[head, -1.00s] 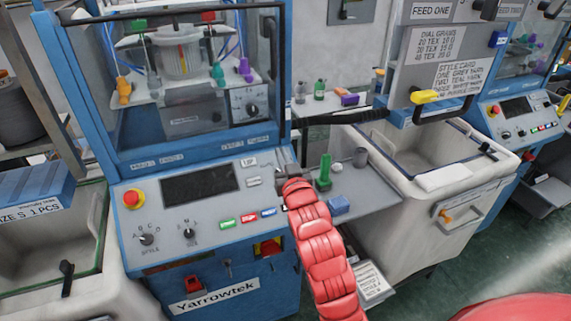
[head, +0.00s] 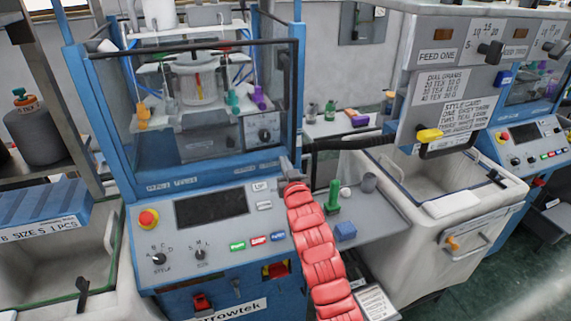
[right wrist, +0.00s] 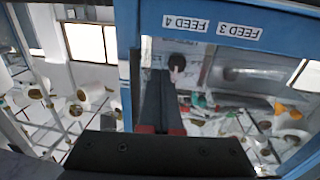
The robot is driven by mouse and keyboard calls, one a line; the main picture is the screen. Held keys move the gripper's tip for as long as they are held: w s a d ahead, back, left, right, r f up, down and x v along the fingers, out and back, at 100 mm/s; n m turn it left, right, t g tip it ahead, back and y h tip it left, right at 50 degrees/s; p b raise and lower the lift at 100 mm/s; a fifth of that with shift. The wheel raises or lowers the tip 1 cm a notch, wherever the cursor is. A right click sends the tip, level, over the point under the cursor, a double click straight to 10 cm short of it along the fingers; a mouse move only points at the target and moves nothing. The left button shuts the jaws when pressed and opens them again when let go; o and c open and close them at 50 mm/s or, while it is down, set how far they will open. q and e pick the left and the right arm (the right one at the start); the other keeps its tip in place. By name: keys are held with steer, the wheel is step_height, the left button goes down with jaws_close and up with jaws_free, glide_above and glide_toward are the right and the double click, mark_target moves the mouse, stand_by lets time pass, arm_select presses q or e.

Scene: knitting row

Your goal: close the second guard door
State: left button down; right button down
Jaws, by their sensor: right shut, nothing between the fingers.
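The near knitting machine has a blue guard frame (head: 215,165) with a clear guard door (head: 125,100) and a dark bar along the door's top. Above that bar, the space between the posts is uncovered. I cannot tell whether this door is fully closed. In the right wrist view, a blue frame bar (right wrist: 225,12) bears upside-down FEED 3 and FEED 4 labels. My right gripper (head: 288,165), on the red arm, is at the frame's lower right corner; its dark fingers (right wrist: 163,85) are shut and empty. Contact with the frame is unclear. My left gripper is out of view.
The control panel (head: 120,220) lies below the guard. A side shelf (head: 390,222) holds a green spool and a blue block. A white bin (head: 415,260) and another guarded machine (head: 520,75) stand to the right. A grey-white bin (head: 40,295) is at left.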

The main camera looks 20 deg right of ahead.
mark_target(283, 154)
steer(key=w+b, duration=0.1)
steer(key=w, duration=0.1)
steer(key=w+b, duration=0.1)
steer(key=w, duration=0.2)
steer(key=shift+w+d+f+b, duration=0.1)
steer(key=shift+d+f+b, duration=0.1)
steer(key=shift+b, duration=0.1)
steer(key=shift+r, duration=0.8)
